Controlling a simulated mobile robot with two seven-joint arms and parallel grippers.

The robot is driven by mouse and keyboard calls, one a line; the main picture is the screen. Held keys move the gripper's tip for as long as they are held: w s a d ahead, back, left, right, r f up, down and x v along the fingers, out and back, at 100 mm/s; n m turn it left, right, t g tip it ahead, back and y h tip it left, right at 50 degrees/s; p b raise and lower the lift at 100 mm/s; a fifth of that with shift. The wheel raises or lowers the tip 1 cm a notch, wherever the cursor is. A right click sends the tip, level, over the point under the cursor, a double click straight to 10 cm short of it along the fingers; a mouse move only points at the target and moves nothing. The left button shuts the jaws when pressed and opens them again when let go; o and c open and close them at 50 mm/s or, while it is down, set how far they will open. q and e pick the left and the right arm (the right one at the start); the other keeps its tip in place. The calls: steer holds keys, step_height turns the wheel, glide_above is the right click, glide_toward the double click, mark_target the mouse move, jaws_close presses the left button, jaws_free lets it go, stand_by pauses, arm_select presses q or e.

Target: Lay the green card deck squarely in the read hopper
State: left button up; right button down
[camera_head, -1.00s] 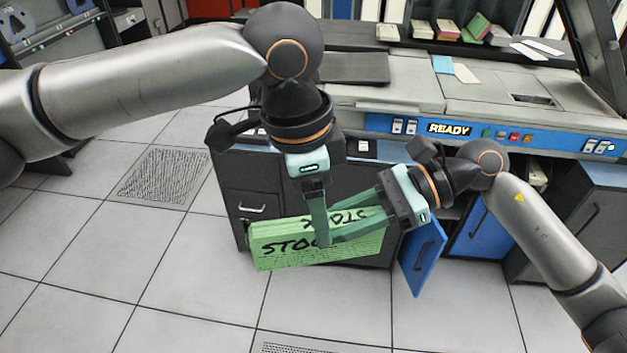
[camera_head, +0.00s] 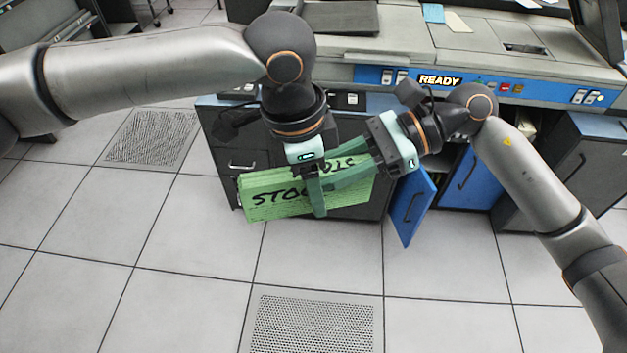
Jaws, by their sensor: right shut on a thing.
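The green card deck (camera_head: 270,197), marked STOCK, is held tilted in the air in front of the machine's lower cabinets. My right gripper (camera_head: 350,176) is shut on it, with its fingers reaching in from the right along the deck. My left gripper (camera_head: 316,198) points down at the middle of the deck, a finger crossing in front of its face. Its other finger is hidden, so I cannot tell its opening. I cannot make out the read hopper for certain; the machine's top (camera_head: 450,40) has a dark slot (camera_head: 525,49) at right.
The blue READY panel (camera_head: 440,80) runs along the machine's front edge above the deck. A blue cabinet door (camera_head: 411,205) stands open close to the deck's right. A dark flat tray (camera_head: 340,18) lies on the machine top. The tiled floor (camera_head: 190,260) in front is clear.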

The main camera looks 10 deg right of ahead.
arm_select(q)
jaws_close()
steer(key=shift+o, duration=2.3)
jaws_free()
steer(key=shift+r, duration=0.1)
steer(key=r, duration=0.4)
steer(key=a+r, duration=0.1)
steer(key=r, duration=0.6)
steer(key=shift+a+r, duration=0.35)
steer(key=shift+a, duration=0.05)
arm_select(e)
steer(key=shift+r, duration=0.1)
steer(key=shift+w+a+f+n+g+h, duration=0.25)
steer(key=shift+w+a+f+n+g, duration=0.4)
steer(key=shift+f+n+g, duration=0.2)
steer(key=shift+w+a+f+n+g+h, duration=0.3)
steer(key=shift+w+a+f+n+g, duration=0.25)
steer(key=shift+a+f+n+g, duration=0.3)
steer(key=shift+w+a+f+n+g+h, duration=0.25)
steer(key=shift+w+a+f+n+g, duration=0.4)
steer(key=shift+g, duration=0.35)
